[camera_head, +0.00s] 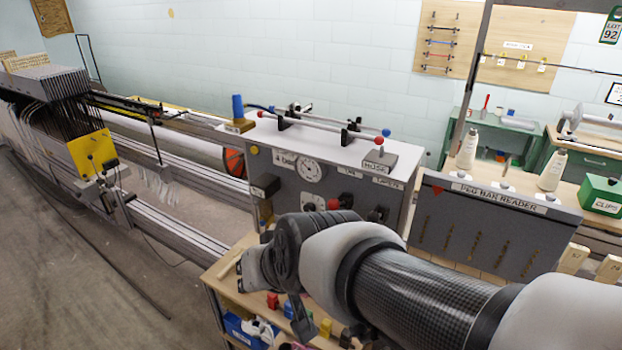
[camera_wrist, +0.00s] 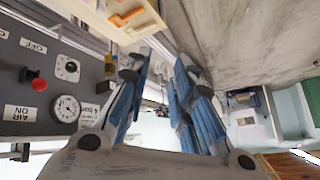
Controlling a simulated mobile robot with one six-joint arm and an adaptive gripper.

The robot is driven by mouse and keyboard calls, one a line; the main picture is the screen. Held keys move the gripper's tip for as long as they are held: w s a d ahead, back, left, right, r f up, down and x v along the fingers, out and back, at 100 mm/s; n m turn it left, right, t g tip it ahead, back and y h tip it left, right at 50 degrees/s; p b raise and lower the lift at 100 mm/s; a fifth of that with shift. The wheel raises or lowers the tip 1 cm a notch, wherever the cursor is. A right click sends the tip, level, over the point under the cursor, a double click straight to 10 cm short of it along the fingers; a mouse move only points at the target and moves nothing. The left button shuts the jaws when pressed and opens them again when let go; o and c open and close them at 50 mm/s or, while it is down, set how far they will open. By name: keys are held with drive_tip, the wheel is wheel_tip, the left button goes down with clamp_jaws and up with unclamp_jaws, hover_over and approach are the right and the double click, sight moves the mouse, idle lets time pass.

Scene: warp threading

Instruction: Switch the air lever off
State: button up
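The air lever shows as a red knob (camera_wrist: 39,85) on the dark control panel at the left of the wrist view. An AIR ON label (camera_wrist: 20,113) sits beside it, and OFF labels (camera_wrist: 33,46) are on the same panel. A red knob (camera_head: 333,204) also shows on the grey box in the head view, just above my arm, which hides the lower panel. My gripper (camera_wrist: 162,70) has its blue-padded fingers apart and empty, with the panel off to their left. It is not touching the lever. In the head view its fingers are mostly hidden.
A round gauge (camera_wrist: 66,108) and a black dial (camera_wrist: 68,67) sit near the lever. The peg bar reader (camera_head: 495,225) stands right of the grey box. Rods with blue and red ends lie on the box top. Small coloured items sit on the wooden shelf (camera_head: 240,262) below my arm.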

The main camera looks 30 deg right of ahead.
drive_tip(key=w+m+t+p, duration=0.1)
drive_tip(key=w, duration=0.3)
drive_tip(key=w+r+m+p, duration=0.1)
drive_tip(key=w, duration=0.2)
drive_tip(key=w+d+r+m+t+h+p, duration=0.1)
drive_tip(key=w, duration=0.3)
drive_tip(key=shift+w+d+r+t, duration=0.1)
drive_tip(key=shift+w+r+t, duration=0.15)
drive_tip(key=shift+w+t, duration=0.1)
drive_tip(key=c, duration=0.4)
drive_tip(key=w+d+m+h+p, duration=0.1)
drive_tip(key=w, duration=0.1)
drive_tip(key=w+d+m+t+h+p, duration=0.1)
drive_tip(key=w+d, duration=0.1)
drive_tip(key=w+d+m+h+p, duration=0.1)
drive_tip(key=w+d+h, duration=0.1)
drive_tip(key=w, duration=0.1)
drive_tip(key=shift+f+m, duration=0.3)
clamp_jaws()
drive_tip(key=s+d+f+m+g+h+p, duration=0.1)
drive_tip(key=s+d+m+h+p, duration=0.1)
drive_tip(key=d+h, duration=0.4)
drive_tip(key=s+d+f+m+g+h+p, duration=0.1)
drive_tip(key=s+d+m+h+p, duration=0.1)
drive_tip(key=d+h, duration=0.4)
drive_tip(key=m+p, duration=0.1)
drive_tip(key=p, duration=0.1)
drive_tip(key=shift+d+f+m+p, duration=0.25)
drive_tip(key=shift+f+m+p, duration=0.05)
drive_tip(key=shift+p, duration=0.05)
